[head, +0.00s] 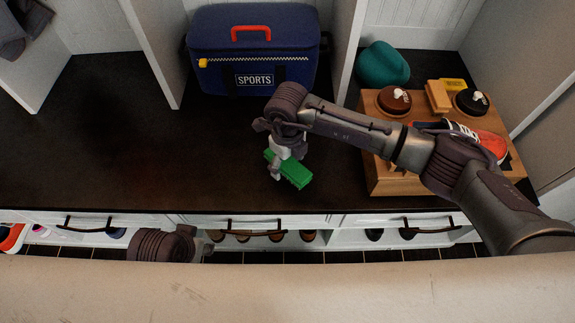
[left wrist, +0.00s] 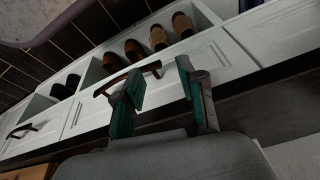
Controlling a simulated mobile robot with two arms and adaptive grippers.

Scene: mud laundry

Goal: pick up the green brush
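The green brush (head: 295,173) lies on the dark bench top, in front of the blue sports bag, in the head view. My right gripper (head: 286,165) comes down over its left part from above, with one finger on the near side and the other on the far side. I cannot tell whether the fingers press on it. The gripper hides part of the brush. My left gripper (left wrist: 160,78) is open and empty in the left wrist view, near the white drawer fronts and away from the brush.
A blue sports bag (head: 252,52) stands behind. At right, a wooden box (head: 383,178) holds shoe-care tins, a block and a red shoe (head: 491,143), with a teal hat (head: 382,66) behind it. Bench space left of the brush is clear. Drawers with dark handles (head: 88,228) line the front.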

